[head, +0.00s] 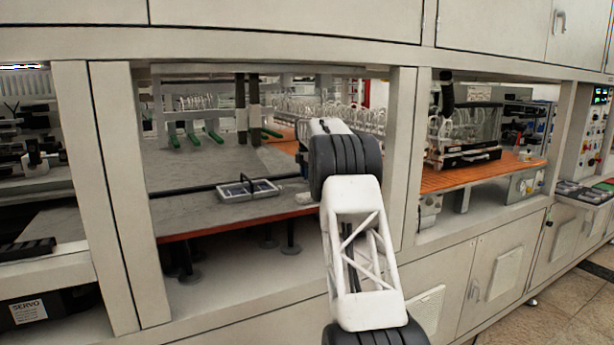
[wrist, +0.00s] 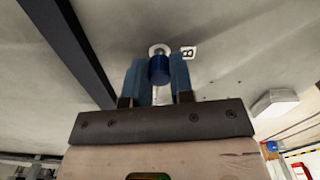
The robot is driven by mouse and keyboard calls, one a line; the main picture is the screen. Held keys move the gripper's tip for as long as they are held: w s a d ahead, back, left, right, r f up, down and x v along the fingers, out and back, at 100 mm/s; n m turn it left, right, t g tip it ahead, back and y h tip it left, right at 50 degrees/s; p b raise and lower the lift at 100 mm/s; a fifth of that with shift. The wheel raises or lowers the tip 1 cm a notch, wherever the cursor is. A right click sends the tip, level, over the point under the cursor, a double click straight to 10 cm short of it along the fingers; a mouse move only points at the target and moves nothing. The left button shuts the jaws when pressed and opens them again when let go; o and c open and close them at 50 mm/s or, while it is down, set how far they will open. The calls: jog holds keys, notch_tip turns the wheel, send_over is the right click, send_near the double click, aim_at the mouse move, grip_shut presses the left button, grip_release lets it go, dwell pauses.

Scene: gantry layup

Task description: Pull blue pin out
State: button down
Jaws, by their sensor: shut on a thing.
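In the wrist view, the blue pin (wrist: 159,71) is a short, dark blue cylinder. It sits between the two blue fingers of my gripper (wrist: 160,78), which are shut on it. A pale round fitting (wrist: 159,48) shows directly beyond the pin on a grey surface (wrist: 225,65). I cannot tell whether the pin is still seated in it or apart from it. A pale section shows between the fingers below the blue part. In the head view, my arm reaches into the bay and hides the gripper and the pin.
A dark beam (wrist: 68,50) runs along the left, and a pale box (wrist: 275,103) is at right. In the head view, a tray (head: 247,190) lies left of my arm; a cabinet post (head: 402,160) stands close right.

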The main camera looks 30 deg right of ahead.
jog(key=shift+r, duration=1.15)
dwell(0.8)
jog(key=shift+r, duration=1.65)
